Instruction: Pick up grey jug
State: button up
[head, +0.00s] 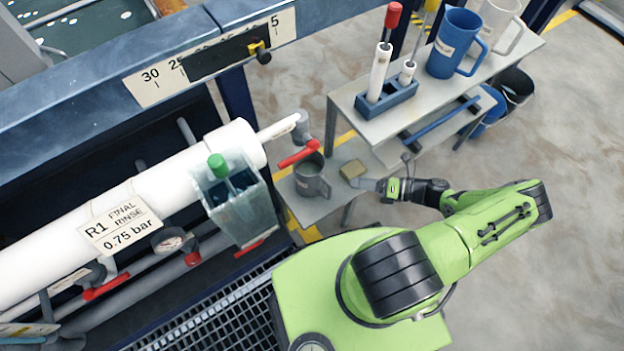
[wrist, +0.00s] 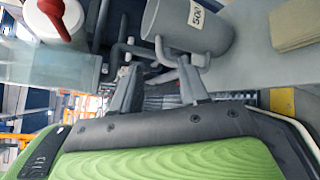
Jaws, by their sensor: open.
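The grey jug (head: 312,178) stands upright on a low grey shelf (head: 292,196), below the red-handled tap. In the wrist view the jug (wrist: 205,28) is at the top centre, with a pale label and its grey handle (wrist: 172,52) reaching towards my gripper. My gripper (head: 368,185) is to the right of the jug in the head view, apart from its body. In the wrist view my gripper (wrist: 160,82) is open, its two fingers spread just below the handle. I cannot tell whether the handle lies between the fingers.
A tan sponge (head: 352,170) lies right of the jug. A red-handled tap (head: 300,150) hangs close above it. A clear tank (head: 238,200) is to the left. The bench (head: 425,110) above holds a blue jug (head: 453,45), a white jug (head: 497,25) and a tool holder (head: 387,98).

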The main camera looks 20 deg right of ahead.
jog(key=b, duration=0.2)
send_near(315, 180)
jog(key=x, duration=0.5)
jog(key=shift+w+r, duration=0.25)
jog(key=shift+r, duration=0.05)
grip_shut()
jog(key=shift+r, duration=0.1)
dwell(0.7)
